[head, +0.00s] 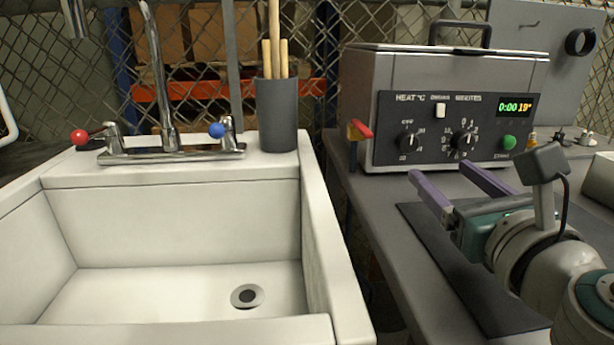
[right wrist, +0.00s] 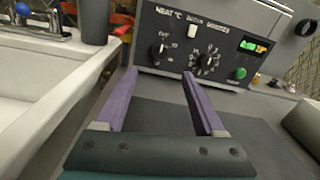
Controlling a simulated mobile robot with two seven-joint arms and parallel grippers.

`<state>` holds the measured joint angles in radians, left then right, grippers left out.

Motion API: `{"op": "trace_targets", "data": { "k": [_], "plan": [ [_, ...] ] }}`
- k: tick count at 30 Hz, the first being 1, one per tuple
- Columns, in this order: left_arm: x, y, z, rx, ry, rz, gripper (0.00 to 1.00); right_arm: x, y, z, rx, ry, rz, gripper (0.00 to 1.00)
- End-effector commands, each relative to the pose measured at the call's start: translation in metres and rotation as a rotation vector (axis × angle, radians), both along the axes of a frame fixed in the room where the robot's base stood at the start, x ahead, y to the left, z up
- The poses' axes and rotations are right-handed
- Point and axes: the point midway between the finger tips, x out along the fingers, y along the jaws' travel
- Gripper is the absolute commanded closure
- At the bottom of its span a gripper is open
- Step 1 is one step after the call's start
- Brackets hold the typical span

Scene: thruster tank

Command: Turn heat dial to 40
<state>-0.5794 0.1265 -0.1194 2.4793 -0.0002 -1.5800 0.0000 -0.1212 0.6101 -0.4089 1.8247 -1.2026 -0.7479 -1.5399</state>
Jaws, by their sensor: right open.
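The heat dial (head: 409,141) is a black knob with a white mark, on the left of the dark control panel of a metal tank (head: 450,75). It also shows in the right wrist view (right wrist: 158,51). My right gripper (head: 448,172) is open and empty, in front of and below the panel, apart from the dial. In the right wrist view its purple fingers (right wrist: 156,88) point toward the panel, with the heat dial between their lines. A second dial (head: 464,140) sits to the right. The display (head: 515,106) reads 0:00 and 19°. My left gripper is not in view.
A red-handled valve (head: 360,130) sticks out at the tank's left side. A white sink (head: 330,230) with a faucet (head: 165,140) is on the left. A grey cup (head: 277,115) with wooden sticks stands on its rim. A dark mat (head: 430,228) lies before the tank.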

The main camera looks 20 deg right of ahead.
Motion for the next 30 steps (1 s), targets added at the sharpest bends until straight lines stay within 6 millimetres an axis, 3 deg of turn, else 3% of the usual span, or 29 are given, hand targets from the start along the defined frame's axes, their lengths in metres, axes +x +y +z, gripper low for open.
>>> {"op": "trace_targets", "data": {
  "k": [5, 18, 30],
  "plan": [
    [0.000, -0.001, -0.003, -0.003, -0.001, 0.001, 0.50, 0.015, -0.004, 0.000, -0.019, -0.002, 0.003, 0.29],
    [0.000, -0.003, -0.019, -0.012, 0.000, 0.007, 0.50, 0.086, -0.022, -0.002, -0.014, 0.000, 0.003, 0.29],
    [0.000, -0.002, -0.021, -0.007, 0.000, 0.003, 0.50, 0.096, -0.025, -0.001, -0.012, 0.003, 0.004, 0.29]
  ]
}}
